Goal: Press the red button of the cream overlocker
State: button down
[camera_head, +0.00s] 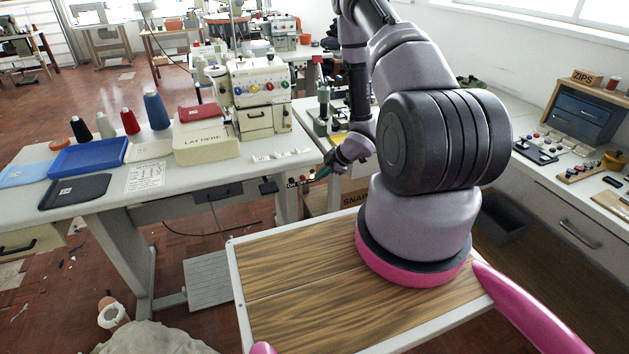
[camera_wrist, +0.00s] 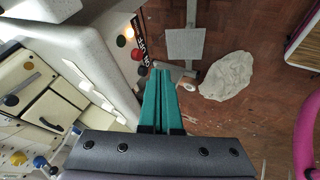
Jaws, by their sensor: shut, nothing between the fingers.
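The cream overlocker (camera_head: 258,92) stands on the pale table, with coloured dials on its front; part of it shows on the left in the wrist view (camera_wrist: 38,100). A small switch panel at the table's edge carries a black lettered strip (camera_wrist: 142,38), a red button (camera_wrist: 137,54), a green button (camera_wrist: 121,41) and another small red spot (camera_wrist: 142,70). My gripper (camera_head: 322,172) is beside this panel. Its teal fingers (camera_wrist: 168,72) are shut and empty, with their tips just right of the red button. I cannot tell whether they touch it.
The table (camera_head: 228,165) holds a blue tray (camera_head: 88,156), thread cones and a cream box (camera_head: 206,146). Its edge lies close to my gripper. A grey pedal (camera_head: 208,280) and a pale cloth (camera_wrist: 226,76) are on the floor. A bench with drawers (camera_head: 560,200) stands at right.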

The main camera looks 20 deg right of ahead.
jog(key=shift+v, duration=1.65)
jog(key=w+d+r+m+t+h, duration=0.1)
jog(key=w+d+r+m+h, duration=0.15)
jog(key=r, duration=0.65)
jog(key=w+d+r+m+h, duration=0.1)
jog(key=w+r+m+h, duration=0.2)
jog(key=r, duration=0.6)
notch_tip(320, 180, up, 15)
jog(key=s+m, duration=0.3)
jog(key=m, duration=0.2)
jog(key=s+a+r+m, duration=0.2)
jog(key=s+r+m, duration=0.1)
jog(key=s+r, duration=0.35)
jog(key=s+a+r+m, duration=0.3)
jog(key=s+r, duration=0.2)
jog(key=r, duration=0.2)
jog(key=s+a+r+m+y, duration=0.1)
jog(key=s+a+r+m, duration=0.1)
jog(key=s+a, duration=0.2)
jog(key=s+a+r+m+y, duration=0.2)
jog(key=s+a+r, duration=0.1)
jog(key=s, duration=0.7)
jog(key=shift+s+a+r, duration=0.2)
jog(key=shift+s+a, duration=0.2)
jog(key=shift+a, duration=0.1)
